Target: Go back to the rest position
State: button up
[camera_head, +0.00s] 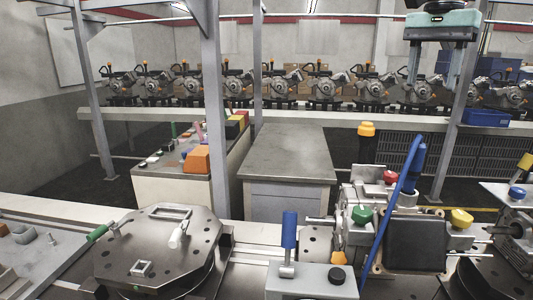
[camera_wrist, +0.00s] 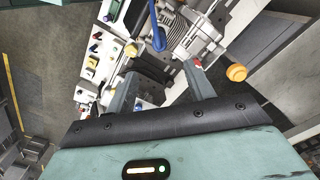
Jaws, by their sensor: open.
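My gripper (camera_head: 434,82) hangs at the upper right of the head view, teal on top with two grey fingers pointing down. The fingers are spread apart with nothing between them. It is raised above and apart from the engine assembly (camera_head: 415,243), which has coloured caps and a blue hose. In the wrist view the two fingers of my gripper (camera_wrist: 160,75) are apart and empty, with the metal assembly (camera_wrist: 185,32) beyond them.
A round metal fixture plate (camera_head: 150,255) with a green handle sits at the lower left. A blue-handled lever (camera_head: 289,230) stands near the front. Grey posts (camera_head: 214,110) rise in the scene. A grey-topped table (camera_head: 285,155) and a line of engines (camera_head: 325,90) stand behind.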

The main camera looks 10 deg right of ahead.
jog(key=s+a+f+n+b, duration=0.25)
jog(key=a+f+n, duration=0.25)
jog(key=a+f, duration=0.4)
jog(key=s+a+f+n+b, duration=0.1)
jog(key=s+a+f+n, duration=0.35)
jog(key=a+f, duration=0.5)
jog(key=s+a+f+n+b, duration=0.1)
jog(key=s+a+f+n, duration=0.1)
jog(key=s+f+n, duration=0.3)
jog(key=s+a+f+n+b, duration=0.1)
jog(key=s+a+f+n, duration=0.2)
jog(key=s+f, duration=0.9)
jog(key=shift+s+a+f+n+y, duration=0.15)
jog(key=shift+a+f+n+y, duration=0.15)
jog(key=shift+n, duration=0.85)
